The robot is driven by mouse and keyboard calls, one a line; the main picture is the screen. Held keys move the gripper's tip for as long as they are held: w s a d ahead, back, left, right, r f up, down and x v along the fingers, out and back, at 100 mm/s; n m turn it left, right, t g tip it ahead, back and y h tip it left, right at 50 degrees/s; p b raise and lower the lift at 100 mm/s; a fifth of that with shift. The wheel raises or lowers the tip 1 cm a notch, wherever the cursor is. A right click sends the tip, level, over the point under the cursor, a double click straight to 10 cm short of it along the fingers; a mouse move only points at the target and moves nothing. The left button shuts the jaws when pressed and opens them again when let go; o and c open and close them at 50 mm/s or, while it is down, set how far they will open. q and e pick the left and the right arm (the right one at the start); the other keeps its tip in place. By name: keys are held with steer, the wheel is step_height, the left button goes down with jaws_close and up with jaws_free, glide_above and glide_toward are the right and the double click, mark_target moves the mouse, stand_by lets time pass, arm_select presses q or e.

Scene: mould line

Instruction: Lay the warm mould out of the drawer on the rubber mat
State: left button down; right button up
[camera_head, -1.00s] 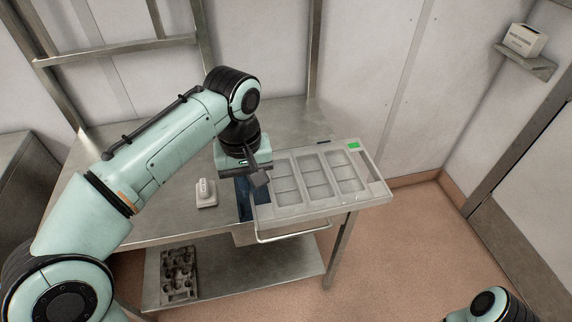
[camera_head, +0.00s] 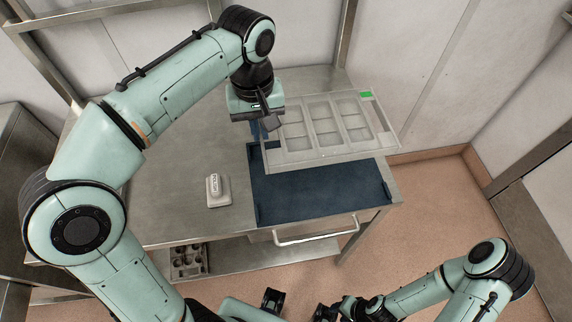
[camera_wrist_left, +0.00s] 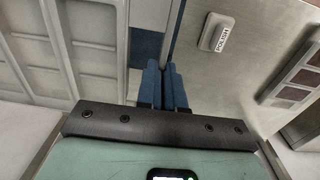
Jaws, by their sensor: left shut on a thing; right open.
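The mould is a pale, shallow tray (camera_head: 287,158) with several rectangular recesses and a green patch at its far right corner. My left gripper (camera_head: 259,130) is shut on its left rim; the mould also fills the left of the left wrist view (camera_wrist_left: 62,52). The dark blue rubber mat (camera_head: 315,190) lies on the metal table. The mould overlaps the mat's back part in the picture and appears raised above it; the exact gap is unclear. My right gripper (camera_head: 326,312) is empty, low at the bottom edge, partly cut off, away from the mould.
A white block (camera_head: 217,190) stands on the table left of the mat; its label reads "POLISH" in the left wrist view (camera_wrist_left: 216,33). A drawer handle (camera_head: 315,232) juts from the table's front. A lower shelf (camera_head: 245,258) holds a dark, holed part (camera_head: 187,261).

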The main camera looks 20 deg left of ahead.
arm_select(q)
steer(key=b, duration=0.2)
glide_above(266, 180)
step_height(266, 180, down, 12)
steer(key=shift+f, duration=0.25)
steer(key=shift+f+b, duration=0.5)
steer(key=shift+f, duration=2)
arm_select(e)
steer(key=f, duration=0.1)
steer(key=s+f, duration=0.1)
steer(key=f, duration=0.1)
steer(key=shift+s+f, duration=0.4)
arm_select(q)
steer(key=shift+f, duration=0.15)
steer(key=c, duration=1.6)
jaws_free()
steer(key=o, duration=0.3)
steer(key=shift+o, duration=0.2)
arm_select(e)
steer(key=shift+f, duration=0.15)
